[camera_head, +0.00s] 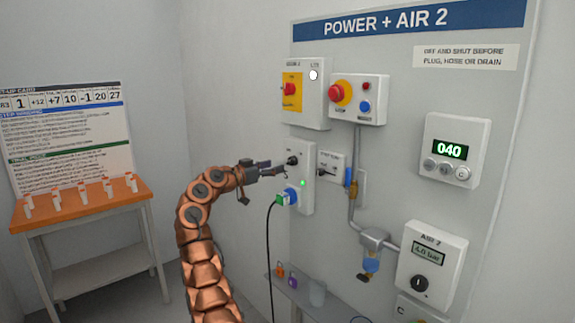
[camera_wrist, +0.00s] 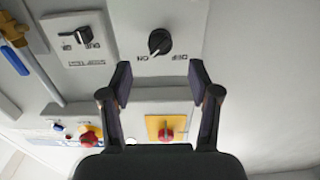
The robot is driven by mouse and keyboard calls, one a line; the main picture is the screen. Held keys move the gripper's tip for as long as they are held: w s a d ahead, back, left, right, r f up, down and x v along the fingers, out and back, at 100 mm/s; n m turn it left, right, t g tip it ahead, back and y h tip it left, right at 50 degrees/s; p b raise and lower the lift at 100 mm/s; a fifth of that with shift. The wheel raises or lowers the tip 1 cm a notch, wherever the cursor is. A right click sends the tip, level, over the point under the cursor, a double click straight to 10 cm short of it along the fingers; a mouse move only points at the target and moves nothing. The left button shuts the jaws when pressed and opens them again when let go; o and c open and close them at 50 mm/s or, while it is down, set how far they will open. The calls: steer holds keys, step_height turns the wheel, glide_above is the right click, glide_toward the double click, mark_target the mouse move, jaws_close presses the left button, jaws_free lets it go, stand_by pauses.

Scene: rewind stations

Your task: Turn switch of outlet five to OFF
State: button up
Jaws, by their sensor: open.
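The outlet box (camera_head: 301,170) is a pale box on the panel with a black rotary switch (camera_head: 293,160), a green lamp and a blue socket. Its number is too small to read. In the wrist view, the same switch (camera_wrist: 160,42) is a black knob with ON and OFF labels, seen upside down. Its pointer seems tilted toward the ON label, but I cannot be sure. My gripper (camera_head: 270,167) is open in front of the switch. In the wrist view, its fingertips (camera_wrist: 160,76) are spread, with the knob beyond them and nothing between them.
A green plug with a black cable sits in the blue socket (camera_head: 291,196). Right of the box is a small switch plate (camera_head: 332,163), also in the wrist view (camera_wrist: 80,40). A red-and-yellow switch box (camera_head: 303,95) is above. An orange-topped table (camera_head: 85,205) stands left.

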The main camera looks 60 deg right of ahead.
mark_target(288, 163)
steer(key=shift+p+x, duration=0.8)
steer(key=shift+x, duration=2.8)
steer(key=c, duration=1.2)
